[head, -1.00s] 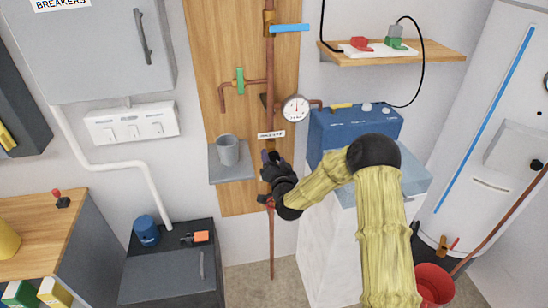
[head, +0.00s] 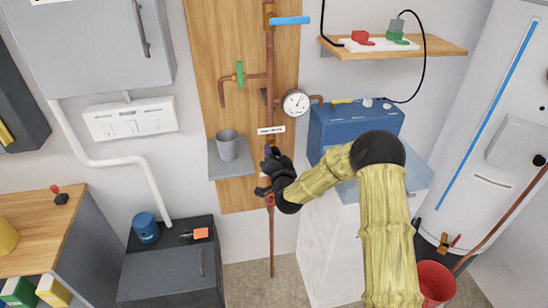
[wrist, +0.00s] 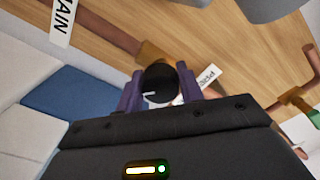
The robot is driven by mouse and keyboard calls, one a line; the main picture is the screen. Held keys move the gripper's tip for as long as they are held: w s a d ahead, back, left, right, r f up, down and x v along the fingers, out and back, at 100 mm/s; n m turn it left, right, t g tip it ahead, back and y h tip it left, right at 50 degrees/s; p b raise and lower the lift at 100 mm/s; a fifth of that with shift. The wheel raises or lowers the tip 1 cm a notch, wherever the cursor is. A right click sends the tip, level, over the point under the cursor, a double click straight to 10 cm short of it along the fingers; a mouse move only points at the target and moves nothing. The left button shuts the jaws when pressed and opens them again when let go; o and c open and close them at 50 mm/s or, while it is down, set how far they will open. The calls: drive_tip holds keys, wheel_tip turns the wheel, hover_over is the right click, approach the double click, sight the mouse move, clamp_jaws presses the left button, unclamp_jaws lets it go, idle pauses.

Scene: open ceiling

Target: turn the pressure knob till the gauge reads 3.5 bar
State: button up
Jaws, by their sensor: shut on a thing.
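The black pressure knob (wrist: 159,83) with a white pointer line shows in the wrist view, between the purple fingers of my gripper (wrist: 160,92). My gripper is shut on it. In the head view my gripper (head: 271,153) is at the copper pipe just below a white label (head: 271,130), and it hides the knob there. The round white gauge (head: 295,103) is up and to the right of my gripper. Its needle appears to point up and slightly right; the numbers are too small to read.
A grey cup (head: 227,145) stands on a small grey shelf (head: 232,170) left of my gripper. A red valve handle (head: 270,200) is below it. A blue box (head: 352,127) is to the right. A green handle (head: 239,73) and blue handle (head: 290,20) are above.

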drive_tip(key=m+b, duration=0.2)
drive_tip(key=shift+f+m+b, duration=0.2)
drive_tip(key=shift+m+b, duration=0.1)
drive_tip(key=shift+b, duration=0.1)
drive_tip(key=shift+r+m+b, duration=0.25)
drive_tip(key=shift+m+b, duration=0.05)
drive_tip(key=shift+m, duration=0.3)
drive_tip(key=o, duration=1)
drive_tip(key=b+v, duration=0.2)
drive_tip(key=v, duration=1.5)
drive_tip(key=shift+s+r, duration=0.1)
drive_tip(key=shift+s, duration=0.1)
